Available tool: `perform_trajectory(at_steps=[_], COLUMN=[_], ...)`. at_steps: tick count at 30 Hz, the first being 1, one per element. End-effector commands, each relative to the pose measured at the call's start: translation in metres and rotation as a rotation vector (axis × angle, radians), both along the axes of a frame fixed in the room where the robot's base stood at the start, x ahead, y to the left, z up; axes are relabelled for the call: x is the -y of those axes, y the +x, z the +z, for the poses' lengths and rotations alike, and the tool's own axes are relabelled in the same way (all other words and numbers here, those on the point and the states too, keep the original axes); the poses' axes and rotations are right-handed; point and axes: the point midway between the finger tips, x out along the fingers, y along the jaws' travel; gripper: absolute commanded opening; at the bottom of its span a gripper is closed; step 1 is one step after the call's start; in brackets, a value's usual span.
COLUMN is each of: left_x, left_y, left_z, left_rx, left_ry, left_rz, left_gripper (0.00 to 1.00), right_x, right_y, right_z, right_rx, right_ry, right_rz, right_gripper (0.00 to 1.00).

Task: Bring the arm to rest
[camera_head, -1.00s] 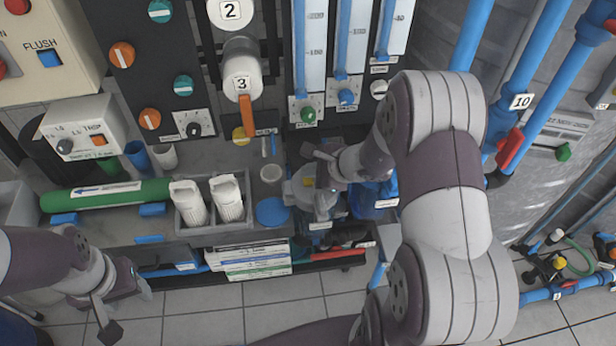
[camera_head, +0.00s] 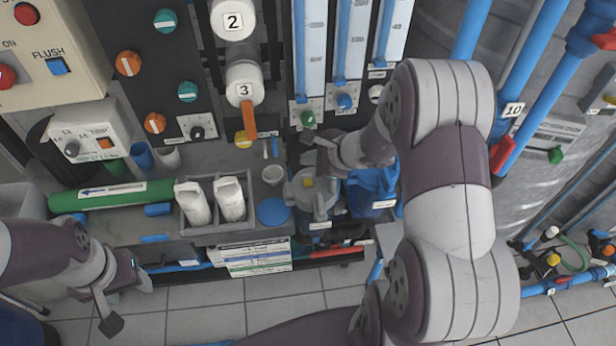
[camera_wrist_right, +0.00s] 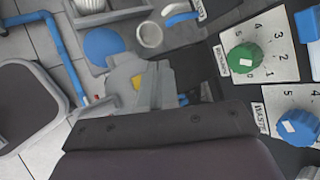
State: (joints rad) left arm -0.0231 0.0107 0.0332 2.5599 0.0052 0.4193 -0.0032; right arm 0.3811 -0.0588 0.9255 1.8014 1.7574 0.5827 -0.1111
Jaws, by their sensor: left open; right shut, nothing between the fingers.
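My right arm reaches in from the right of the head view. Its gripper (camera_head: 312,146) is in front of the panel's lower edge, above a grey housing (camera_head: 304,192) with a yellow mark. In the right wrist view, the right gripper's fingers (camera_wrist_right: 156,84) are together with nothing between them. They cover part of the grey housing (camera_wrist_right: 122,72), and I cannot tell whether they touch it. My left gripper (camera_head: 126,302) is at the lower left of the head view, open and empty over the floor, in front of the bench.
A grey caddy with two white cartridges (camera_head: 229,199), a blue disc (camera_head: 273,211) and a white cup (camera_head: 272,174) are left of the housing. A green tube (camera_head: 110,196) lies further left. Knobs (camera_wrist_right: 243,57) are close right of the right gripper. Blue pipes (camera_head: 530,90) stand at the right.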

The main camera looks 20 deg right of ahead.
Motion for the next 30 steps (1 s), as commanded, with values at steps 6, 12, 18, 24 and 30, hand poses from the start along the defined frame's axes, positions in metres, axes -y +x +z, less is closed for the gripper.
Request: perform_trajectory(at_steps=[6, 12, 18, 24, 30], left_x=[0.0, 0.0, 0.0, 0.0, 0.0], left_y=[0.0, 0.0, 0.0, 0.0, 0.0], left_z=[-0.001, -0.001, 0.001, 0.015, 0.031], left_rx=[0.0, 0.0, 0.0, 0.0, 0.0], left_ry=[0.0, 0.0, 0.0, 0.0, 0.0], left_rz=[0.0, 0.0, 0.0, 0.0, 0.0], left_gripper=[0.53, 0.53, 0.53, 0.53, 0.53], right_x=[0.0, 0.0, -0.016, -0.028, -0.028], right_y=[0.0, -0.001, -0.058, -0.141, -0.17], right_z=[-0.001, -0.002, -0.019, 0.008, 0.05], right_rx=[0.0, -0.005, -0.133, -0.205, -0.126], right_ry=[0.0, -0.002, -0.177, -0.582, -0.945], right_rz=[0.0, -0.001, 0.325, 1.054, 1.632], right_gripper=[0.0, 0.0, 0.0, 0.0, 0.0])
